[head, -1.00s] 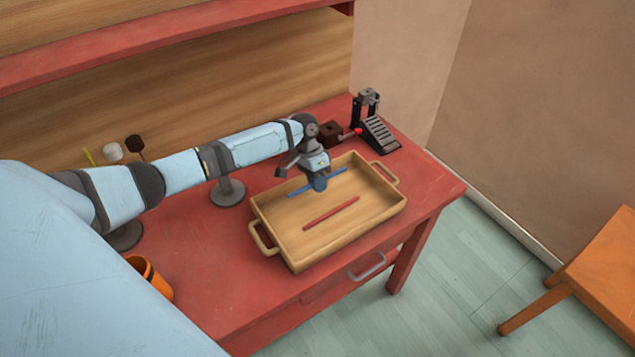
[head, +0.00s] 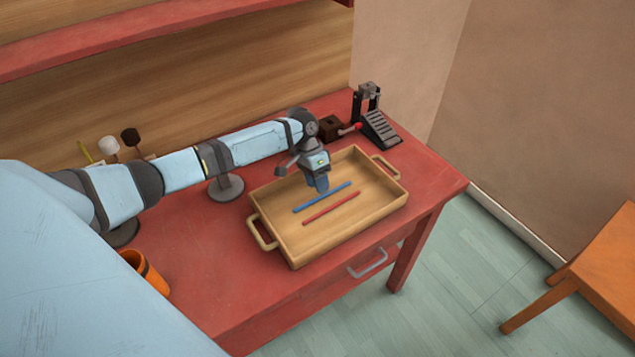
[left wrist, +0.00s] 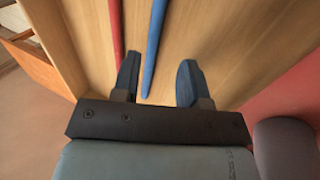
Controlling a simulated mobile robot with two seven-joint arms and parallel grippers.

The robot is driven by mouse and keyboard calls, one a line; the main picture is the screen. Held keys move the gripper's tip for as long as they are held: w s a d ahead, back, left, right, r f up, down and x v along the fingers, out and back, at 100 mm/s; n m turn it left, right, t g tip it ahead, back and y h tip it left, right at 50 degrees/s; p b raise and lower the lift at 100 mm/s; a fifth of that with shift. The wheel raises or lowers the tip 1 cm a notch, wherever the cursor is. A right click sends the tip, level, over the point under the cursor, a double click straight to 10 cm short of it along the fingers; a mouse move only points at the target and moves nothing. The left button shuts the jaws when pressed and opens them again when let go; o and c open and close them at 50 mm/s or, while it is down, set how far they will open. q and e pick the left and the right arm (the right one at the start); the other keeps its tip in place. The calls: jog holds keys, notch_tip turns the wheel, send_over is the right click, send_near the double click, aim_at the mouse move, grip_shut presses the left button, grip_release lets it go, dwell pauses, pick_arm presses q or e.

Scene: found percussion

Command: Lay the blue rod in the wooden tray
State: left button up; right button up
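The blue rod (head: 308,205) lies on the floor of the wooden tray (head: 287,258), beside the red rod (head: 331,208) and roughly parallel to it. My left gripper (head: 321,188) is over the tray, just above the blue rod. In the left wrist view my left gripper (left wrist: 158,82) has its fingers spread. The blue rod (left wrist: 154,45) runs between them with a gap on both sides. The red rod (left wrist: 115,25) passes near the left finger. My right gripper is not in view.
The tray stands on a red table (head: 205,285). A black pedal (head: 377,120) and a brown block (head: 331,127) stand behind it. An orange cup (head: 147,272) is at the front left, and a round grey base (head: 227,188) is left of the tray.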

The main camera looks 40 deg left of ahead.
pick_arm(q)
jog(key=v, duration=1.3)
jog(key=shift+r+b, duration=0.2)
jog(key=shift+b, duration=0.15)
jog(key=shift+a, duration=0.1)
